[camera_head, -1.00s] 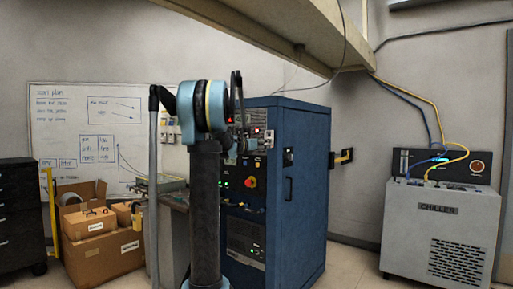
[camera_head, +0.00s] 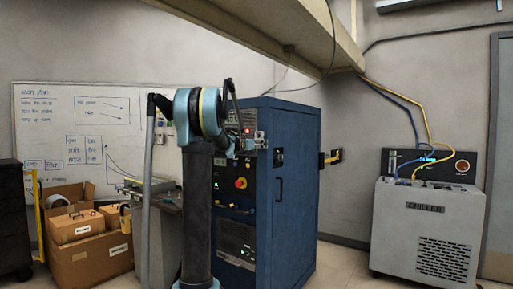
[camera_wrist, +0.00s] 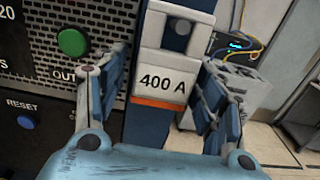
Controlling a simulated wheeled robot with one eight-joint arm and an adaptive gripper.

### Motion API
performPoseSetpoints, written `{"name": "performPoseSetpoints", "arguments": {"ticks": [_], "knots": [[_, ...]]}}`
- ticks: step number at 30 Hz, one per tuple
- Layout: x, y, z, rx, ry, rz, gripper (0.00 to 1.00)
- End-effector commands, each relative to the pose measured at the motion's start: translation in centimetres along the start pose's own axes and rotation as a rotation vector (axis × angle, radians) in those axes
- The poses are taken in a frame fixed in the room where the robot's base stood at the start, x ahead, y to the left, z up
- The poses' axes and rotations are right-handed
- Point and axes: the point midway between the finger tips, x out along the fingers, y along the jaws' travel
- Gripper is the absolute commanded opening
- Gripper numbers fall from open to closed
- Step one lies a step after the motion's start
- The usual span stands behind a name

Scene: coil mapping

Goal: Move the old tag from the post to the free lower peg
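A white tag (camera_wrist: 163,82) reading "400 A", with an orange stripe along its lower edge, hangs on a blue upright (camera_wrist: 146,128) in the wrist view. A dark round peg end (camera_wrist: 182,27) shows in the opening at the tag's top. My gripper (camera_wrist: 164,100) is open, with one finger on each side of the tag. Gaps show between the fingers and the tag, so it is not gripped. In the head view my arm reaches to the blue cabinet's front, and the gripper is small there. I cannot make out a free lower peg.
The blue cabinet (camera_head: 292,205) has a panel with a green button (camera_wrist: 72,42) and a blue reset button (camera_wrist: 25,122) left of my gripper. A grey chiller (camera_head: 428,235) with hoses stands at right. Cardboard boxes (camera_head: 90,262) sit at left. Floor shows between cabinet and chiller.

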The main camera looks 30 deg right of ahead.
Motion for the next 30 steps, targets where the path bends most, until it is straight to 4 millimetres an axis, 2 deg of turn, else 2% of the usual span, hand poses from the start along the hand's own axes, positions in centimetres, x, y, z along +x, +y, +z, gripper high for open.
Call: {"name": "performPoseSetpoints", "arguments": {"ticks": [1, 3, 4, 30], "knots": [[0.0, 0.0, 0.0, 0.000, 0.000, 0.000, 0.47], [0.0, 0.0, 0.0, 0.000, 0.000, 0.000, 0.31], [0.0, 0.0, 0.0, 0.000, 0.000, 0.000, 0.30], [-0.2, 0.0, 1.0, 0.000, 0.000, 0.000, 0.30]]}}
